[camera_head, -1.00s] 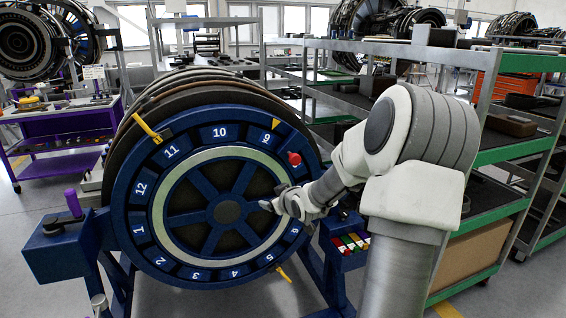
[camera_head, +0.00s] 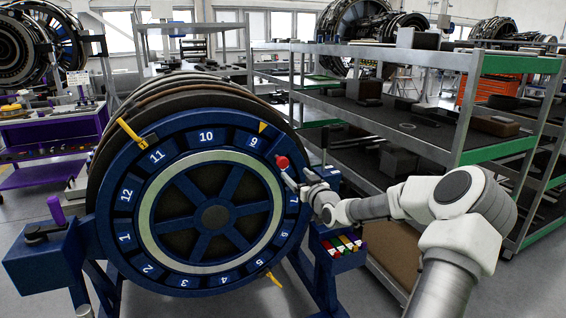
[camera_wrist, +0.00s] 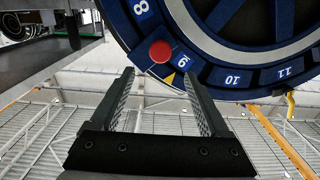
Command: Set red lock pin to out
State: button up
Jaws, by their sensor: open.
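The red lock pin (camera_head: 282,162) shows as a round red knob on the upper right rim of the blue numbered turbofan ring (camera_head: 150,234), beside the number 9 and a yellow triangle. In the wrist view the red lock pin (camera_wrist: 160,51) lies just beyond my fingertips, near the middle between them. My gripper (camera_head: 296,178) is just below and right of the knob in the head view. It also shows in the wrist view (camera_wrist: 160,80), with its two dark fingers wide apart and nothing between them. The knob appears apart from the fingers.
A yellow handle (camera_head: 130,133) sits on the upper left rim and another yellow handle (camera_head: 273,279) at the lower right. A purple knob (camera_head: 56,210) stands on the left side block. Coloured blocks (camera_head: 342,245) sit right of the ring. Metal shelving (camera_head: 440,150) stands behind my arm.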

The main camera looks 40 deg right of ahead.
aim_at(284, 163)
jog(key=p+x, duration=0.1)
jog(key=x, duration=1)
jog(key=shift+w+r, duration=0.1)
jog(key=shift+w, duration=0.15)
grip_shut()
